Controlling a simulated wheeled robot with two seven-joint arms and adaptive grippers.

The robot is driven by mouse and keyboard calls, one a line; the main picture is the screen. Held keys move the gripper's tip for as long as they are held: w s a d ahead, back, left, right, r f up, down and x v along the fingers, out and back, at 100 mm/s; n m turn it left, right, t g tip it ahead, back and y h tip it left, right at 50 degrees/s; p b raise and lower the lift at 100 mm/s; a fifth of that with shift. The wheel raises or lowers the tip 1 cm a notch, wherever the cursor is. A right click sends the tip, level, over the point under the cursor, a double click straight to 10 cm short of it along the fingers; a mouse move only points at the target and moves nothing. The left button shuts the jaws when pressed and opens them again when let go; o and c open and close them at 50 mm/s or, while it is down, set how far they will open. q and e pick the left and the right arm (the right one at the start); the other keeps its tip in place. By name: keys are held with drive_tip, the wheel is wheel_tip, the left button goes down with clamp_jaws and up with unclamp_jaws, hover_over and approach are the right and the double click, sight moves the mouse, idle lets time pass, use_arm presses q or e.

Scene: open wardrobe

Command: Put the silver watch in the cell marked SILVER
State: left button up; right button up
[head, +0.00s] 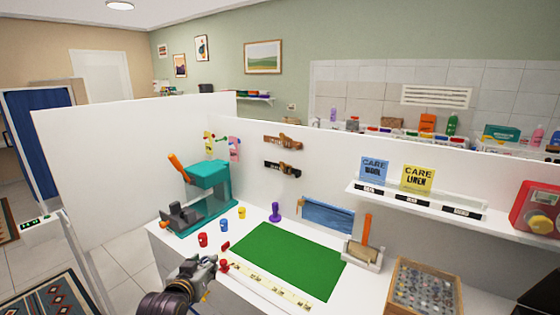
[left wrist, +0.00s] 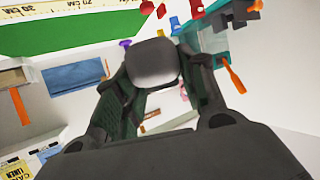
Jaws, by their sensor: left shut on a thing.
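My left gripper (head: 207,265) is over the front left edge of the white worktop, left of the green mat. No cell marked SILVER can be made out. The small dark labels on the wall shelf (head: 421,199) are too small to read. My right gripper is not in view.
The green mat (head: 285,258) is clear, with a yellow ruler (head: 268,286) along its front. A teal press (head: 208,190), small coloured spools, an orange-handled tool (head: 367,230) and a wooden box (head: 424,290) of small round pieces surround it. CARE WOOL (head: 374,170) and CARE LINEN (head: 417,177) cards stand on the shelf.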

use_arm(q)
drive_tip(key=s+f, duration=0.9)
drive_tip(key=f, duration=0.4)
drive_tip(key=shift+d+f, duration=0.15)
drive_tip(key=shift+f, duration=0.25)
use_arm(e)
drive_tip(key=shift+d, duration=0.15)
